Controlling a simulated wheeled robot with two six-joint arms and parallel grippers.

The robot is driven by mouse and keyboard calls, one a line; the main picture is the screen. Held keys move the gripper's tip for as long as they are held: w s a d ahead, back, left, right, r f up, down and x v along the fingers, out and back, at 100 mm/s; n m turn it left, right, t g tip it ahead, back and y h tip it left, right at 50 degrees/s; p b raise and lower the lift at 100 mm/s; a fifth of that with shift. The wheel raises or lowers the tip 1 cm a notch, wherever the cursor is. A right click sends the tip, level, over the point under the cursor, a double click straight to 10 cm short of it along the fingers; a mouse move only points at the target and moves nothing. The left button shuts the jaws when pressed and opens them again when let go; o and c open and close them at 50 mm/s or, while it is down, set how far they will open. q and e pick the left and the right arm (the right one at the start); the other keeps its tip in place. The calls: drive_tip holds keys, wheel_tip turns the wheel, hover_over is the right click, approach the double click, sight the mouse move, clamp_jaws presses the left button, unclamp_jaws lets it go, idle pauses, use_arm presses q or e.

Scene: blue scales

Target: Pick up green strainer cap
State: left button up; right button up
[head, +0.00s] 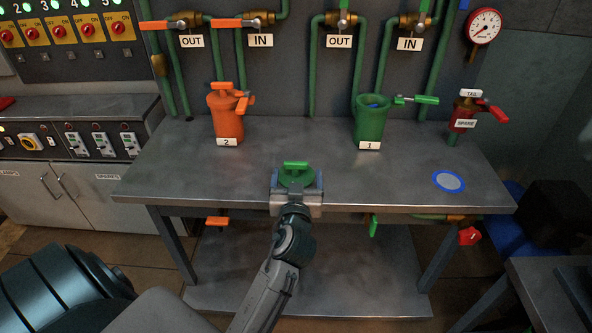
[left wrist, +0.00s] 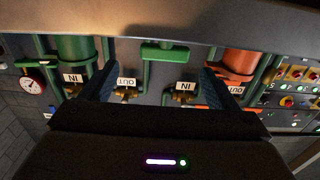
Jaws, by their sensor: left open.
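The green strainer cap (head: 296,175), with a bar handle on top, is on the grey metal workbench (head: 330,150) near its front edge. My left gripper (head: 297,183) is open at the bench front, with its fingers on either side of the cap. I cannot tell if they touch it. In the left wrist view the cap's green handle (left wrist: 157,52) shows between the two open fingers (left wrist: 157,83). The green strainer body (head: 370,125), labelled 1, stands open at the back of the bench with something blue inside. My right gripper is not in view.
The capped orange strainer (head: 226,118), labelled 2, stands at the back left. A blue-rimmed disc (head: 448,181) lies on the bench at the right. A red spare valve (head: 464,113) stands at the right edge. Green pipes and a gauge (head: 485,26) are behind.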

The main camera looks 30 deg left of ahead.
sight(296, 165)
use_arm(q)
drive_tip(key=shift+x, duration=0.95)
drive_tip(key=x, duration=0.1)
drive_tip(key=p+x, duration=0.1)
drive_tip(key=x, duration=0.3)
drive_tip(key=shift+s+a+f, duration=0.1)
drive_tip(key=shift+a+f, duration=0.2)
drive_tip(key=shift+a, duration=0.05)
drive_tip(key=c, duration=1.3)
drive_tip(key=shift+r, duration=0.1)
drive_tip(key=shift+c, duration=0.4)
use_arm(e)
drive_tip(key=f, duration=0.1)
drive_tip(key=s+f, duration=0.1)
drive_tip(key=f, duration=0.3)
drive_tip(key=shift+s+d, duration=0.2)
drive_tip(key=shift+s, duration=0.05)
use_arm(q)
drive_tip(key=shift+r, duration=0.1)
